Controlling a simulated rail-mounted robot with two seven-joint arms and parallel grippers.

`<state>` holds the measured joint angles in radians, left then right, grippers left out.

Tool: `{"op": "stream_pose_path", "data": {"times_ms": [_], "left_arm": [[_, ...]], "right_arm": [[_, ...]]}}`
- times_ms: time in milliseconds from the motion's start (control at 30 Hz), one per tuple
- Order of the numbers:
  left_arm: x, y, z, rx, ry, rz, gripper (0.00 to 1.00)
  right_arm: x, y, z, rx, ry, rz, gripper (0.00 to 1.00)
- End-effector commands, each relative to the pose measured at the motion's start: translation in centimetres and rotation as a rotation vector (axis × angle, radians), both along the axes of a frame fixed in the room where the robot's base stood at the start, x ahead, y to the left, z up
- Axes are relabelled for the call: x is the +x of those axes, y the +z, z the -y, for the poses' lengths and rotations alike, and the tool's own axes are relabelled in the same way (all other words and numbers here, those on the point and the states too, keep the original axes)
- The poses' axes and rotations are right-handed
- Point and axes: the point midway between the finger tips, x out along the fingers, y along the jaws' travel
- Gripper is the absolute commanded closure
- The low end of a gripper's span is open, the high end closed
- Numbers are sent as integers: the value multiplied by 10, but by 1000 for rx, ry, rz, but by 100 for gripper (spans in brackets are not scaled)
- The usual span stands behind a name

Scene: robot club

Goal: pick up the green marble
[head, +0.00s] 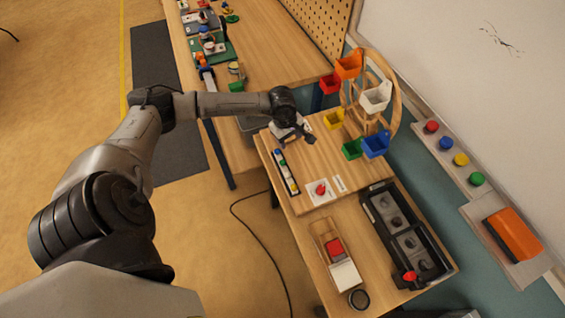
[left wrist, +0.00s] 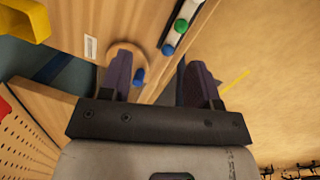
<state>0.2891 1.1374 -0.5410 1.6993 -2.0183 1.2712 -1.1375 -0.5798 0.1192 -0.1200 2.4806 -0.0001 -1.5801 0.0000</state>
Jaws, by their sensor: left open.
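My left gripper (head: 306,139) is above the table, just beyond and right of the rack's far end. In the left wrist view the left gripper (left wrist: 160,80) has its purple fingers apart with nothing gripped. The marble shows beyond the fingertips. My right gripper is not in view.
A wooden wheel (head: 393,92) with coloured bins stands right of the gripper. A red item on a white card (head: 320,190), a wooden box (head: 324,232) and a black tray (head: 372,192) lie nearer. A round wooden disc (left wrist: 125,51) with a blue knob is near the fingers.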

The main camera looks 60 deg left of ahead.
Motion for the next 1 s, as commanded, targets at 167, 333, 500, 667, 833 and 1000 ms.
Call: {"op": "stream_pose_path", "data": {"times_ms": [167, 333, 500, 667, 833, 1000], "left_arm": [[-23, -2, -8, 61, -148, -140, 43], [-23, -12, -7, 61, -210, -140, 43], [-23, -41, -6, 61, -214, -139, 43], [-23, -66, -6, 60, -213, -138, 43], [-23, -83, -7, 61, -212, -136, 43], [-23, -89, -7, 62, -213, -136, 43]], "right_arm": [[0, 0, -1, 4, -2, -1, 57], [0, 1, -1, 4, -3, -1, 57], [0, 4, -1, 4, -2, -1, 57], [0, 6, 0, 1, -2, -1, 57], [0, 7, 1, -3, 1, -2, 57], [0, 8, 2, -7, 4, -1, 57]]}}
